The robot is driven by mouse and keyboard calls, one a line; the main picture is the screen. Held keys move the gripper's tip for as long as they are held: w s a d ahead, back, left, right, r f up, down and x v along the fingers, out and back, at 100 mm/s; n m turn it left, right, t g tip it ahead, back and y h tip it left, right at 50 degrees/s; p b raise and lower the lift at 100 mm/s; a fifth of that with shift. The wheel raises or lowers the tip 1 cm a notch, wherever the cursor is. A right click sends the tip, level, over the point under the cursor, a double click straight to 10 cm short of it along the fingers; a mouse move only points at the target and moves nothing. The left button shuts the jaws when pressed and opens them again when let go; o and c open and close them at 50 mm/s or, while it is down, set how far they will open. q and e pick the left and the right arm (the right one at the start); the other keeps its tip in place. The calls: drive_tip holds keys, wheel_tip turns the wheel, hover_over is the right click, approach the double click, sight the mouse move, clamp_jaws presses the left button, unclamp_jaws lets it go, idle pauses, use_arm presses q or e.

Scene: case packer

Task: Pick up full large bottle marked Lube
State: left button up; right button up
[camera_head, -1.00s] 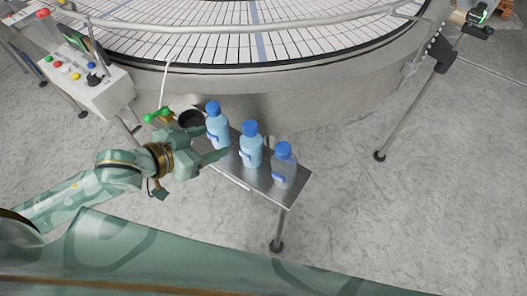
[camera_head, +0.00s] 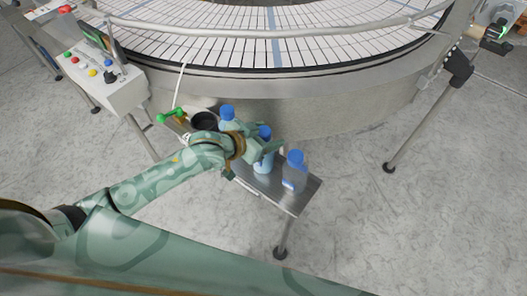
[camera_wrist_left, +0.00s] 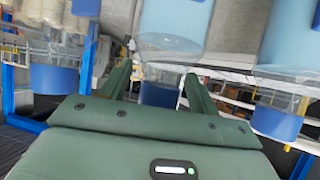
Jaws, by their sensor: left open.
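Three bottles with blue caps stand in a row on a small metal shelf (camera_head: 292,203). The left bottle (camera_head: 227,123) and the middle bottle (camera_head: 264,163) look light blue inside; the right bottle (camera_head: 294,178) looks clear. No Lube marking is readable. My left gripper (camera_head: 267,138) is open at the middle bottle, its fingers to either side of the upper part. The left wrist view is upside down: the middle bottle (camera_wrist_left: 175,18) has its cap between my fingers, with no clear grip. The clear bottle (camera_wrist_left: 62,18) is left of them, the other blue one (camera_wrist_left: 290,35) right.
A round conveyor table (camera_head: 290,90) with a rail stands behind the shelf. A black round cup (camera_head: 204,121) and a green-handled item (camera_head: 169,116) are at the shelf's left end. A control box (camera_head: 105,85) stands at left.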

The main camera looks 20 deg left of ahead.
use_arm(q)
drive_tip(key=shift+w+d+f, duration=0.3)
drive_tip(key=shift+w, duration=0.1)
drive_tip(key=shift+a, duration=0.15)
drive_tip(key=shift+c, duration=0.9)
drive_tip(key=shift+r, duration=0.1)
clamp_jaws()
